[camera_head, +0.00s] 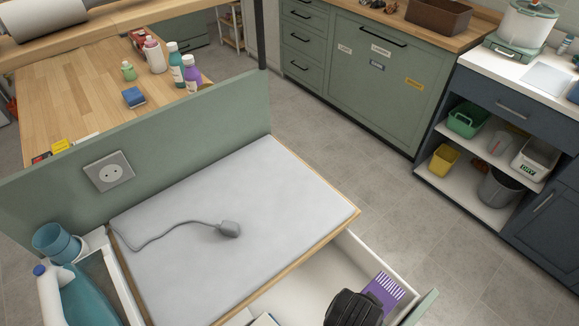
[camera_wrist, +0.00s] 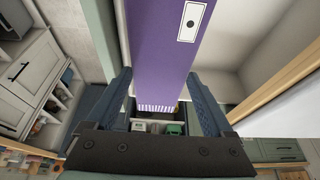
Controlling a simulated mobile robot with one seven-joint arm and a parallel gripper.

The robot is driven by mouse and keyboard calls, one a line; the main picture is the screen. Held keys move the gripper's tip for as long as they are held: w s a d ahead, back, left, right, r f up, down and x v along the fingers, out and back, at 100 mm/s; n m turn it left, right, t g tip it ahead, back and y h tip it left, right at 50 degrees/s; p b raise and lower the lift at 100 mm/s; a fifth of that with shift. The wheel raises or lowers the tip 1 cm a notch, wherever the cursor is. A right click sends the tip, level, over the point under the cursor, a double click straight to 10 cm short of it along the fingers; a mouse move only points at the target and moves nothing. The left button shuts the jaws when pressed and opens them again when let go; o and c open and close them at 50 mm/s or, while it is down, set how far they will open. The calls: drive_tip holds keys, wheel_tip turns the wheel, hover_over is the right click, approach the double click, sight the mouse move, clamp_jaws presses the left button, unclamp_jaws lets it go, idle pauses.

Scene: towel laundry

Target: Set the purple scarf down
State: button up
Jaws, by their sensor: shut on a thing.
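The purple scarf (camera_head: 382,292) shows beside my gripper (camera_head: 357,306) in the head view, at the bottom right, over the open white drawer (camera_head: 347,262). Its white-striped fringed end points up and right. In the wrist view the scarf (camera_wrist: 158,50) is a flat purple strip between the two fingers of my gripper (camera_wrist: 164,88), with a white tag (camera_wrist: 193,22) near the top. The gripper is shut on it. My gripper hides part of the scarf in the head view, and I cannot tell whether the scarf touches the drawer floor.
An ironing surface (camera_head: 180,275) with a grey corded plug-like item (camera_head: 229,229) lies left of the drawer. A green partition (camera_head: 215,130) with a socket stands behind it. A blue detergent bottle (camera_head: 80,295) is at the lower left. The floor to the right is clear.

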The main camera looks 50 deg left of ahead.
drive_tip(key=a+f+b, duration=0.1)
drive_tip(key=f, duration=0.4)
drive_tip(key=a+f+b, duration=0.1)
drive_tip(key=f, duration=0.4)
drive_tip(key=a+f+b, duration=0.2)
drive_tip(key=f, duration=0.3)
drive_tip(key=shift+a+f, duration=0.1)
drive_tip(key=shift+f, duration=0.2)
drive_tip(key=shift+f, duration=0.1)
drive_tip(key=o, duration=1.1)
drive_tip(key=p+v, duration=0.1)
drive_tip(key=v, duration=1.1)
drive_tip(key=shift+a+p, duration=0.1)
drive_tip(key=shift+p, duration=0.2)
